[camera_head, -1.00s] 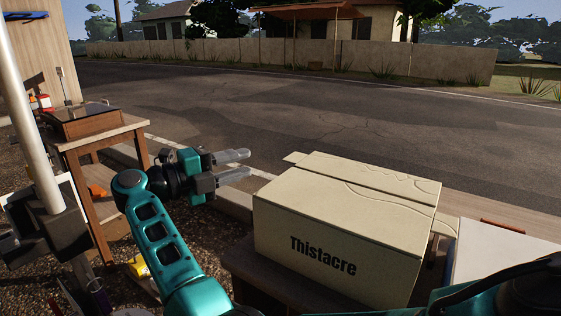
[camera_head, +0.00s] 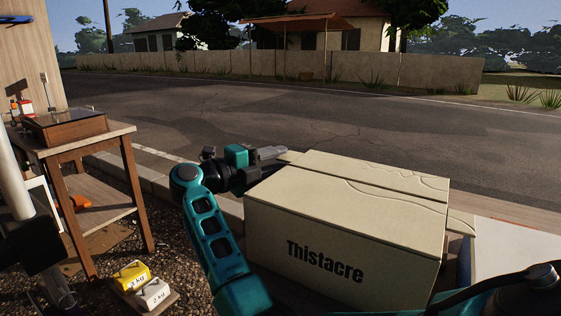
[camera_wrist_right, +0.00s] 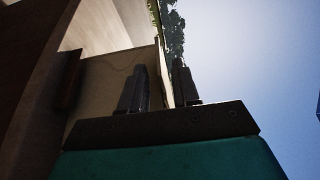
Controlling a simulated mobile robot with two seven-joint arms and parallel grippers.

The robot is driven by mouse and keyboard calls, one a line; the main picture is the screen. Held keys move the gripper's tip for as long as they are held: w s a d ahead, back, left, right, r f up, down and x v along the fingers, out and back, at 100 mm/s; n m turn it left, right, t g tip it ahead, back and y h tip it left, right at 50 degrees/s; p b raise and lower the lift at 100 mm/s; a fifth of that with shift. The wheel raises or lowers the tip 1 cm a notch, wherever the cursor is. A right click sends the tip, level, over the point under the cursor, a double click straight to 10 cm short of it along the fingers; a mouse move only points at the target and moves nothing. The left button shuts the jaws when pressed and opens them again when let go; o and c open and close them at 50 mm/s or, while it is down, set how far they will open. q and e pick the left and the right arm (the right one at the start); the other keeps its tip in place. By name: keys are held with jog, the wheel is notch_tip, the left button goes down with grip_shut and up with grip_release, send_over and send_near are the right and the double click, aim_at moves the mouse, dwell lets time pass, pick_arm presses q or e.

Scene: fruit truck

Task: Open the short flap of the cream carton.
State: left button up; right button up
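The cream carton (camera_head: 345,215), marked "Thistacre", stands closed on a low support. Contact cannot be told.
A wooden table (camera_head: 70,145) with a dark-topped box (camera_head: 65,127) stands at the left. A yellow weight (camera_head: 132,275) and a white weight (camera_head: 153,294) lie low beside the arm. A white surface (camera_head: 520,256) is right of the carton. The road behind is clear.

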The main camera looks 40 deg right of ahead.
jog(key=shift+s+d, duration=0.1)
jog(key=shift+d, duration=0.75)
jog(key=shift+c, duration=0.3)
grip_shut()
dwell(0.5)
